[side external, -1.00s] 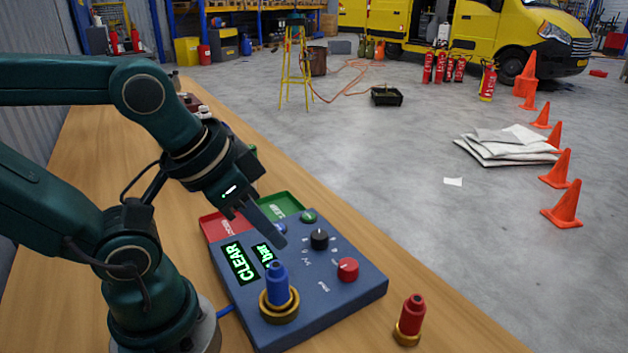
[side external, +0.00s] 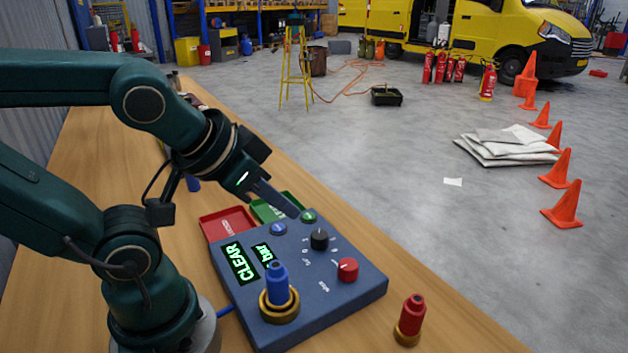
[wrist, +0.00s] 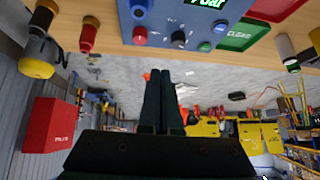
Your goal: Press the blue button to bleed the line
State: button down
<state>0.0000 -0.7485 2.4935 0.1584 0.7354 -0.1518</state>
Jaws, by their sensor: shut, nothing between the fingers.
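The blue button (side external: 278,229) sits on the blue-grey control panel (side external: 350,300), toward the trays, and is uncovered. It also shows in the wrist view (wrist: 219,27). A green button (side external: 309,216) is at the panel's corner. My gripper (side external: 297,213) is shut and empty, its fingers pressed together. In the side view its tips overlap the area beside the green button, above and right of the blue button; they look raised clear of the panel, exact height unclear.
The panel also carries a black knob (side external: 319,239), a red knob (side external: 348,269) and an upright blue fitting (side external: 278,283) in a brass ring. A red-and-brass fitting (side external: 411,320) stands to the right. Red (side external: 228,222) and green trays (side external: 268,211) lie behind the panel.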

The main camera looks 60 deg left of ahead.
jog(key=w+a+r+m+t+y, duration=0.3)
jog(key=w+a+r+t, duration=0.35)
jog(key=w+r, duration=0.2)
jog(key=m+g+h, duration=0.3)
jog(key=m+g, duration=0.2)
jog(key=m, duration=0.1)
send_over(272, 229)
notch_tip(272, 229, down, 11)
jog(key=shift+f, duration=4.4)
jog(key=shift+f, duration=0.15)
jog(key=shift+f, duration=0.3)
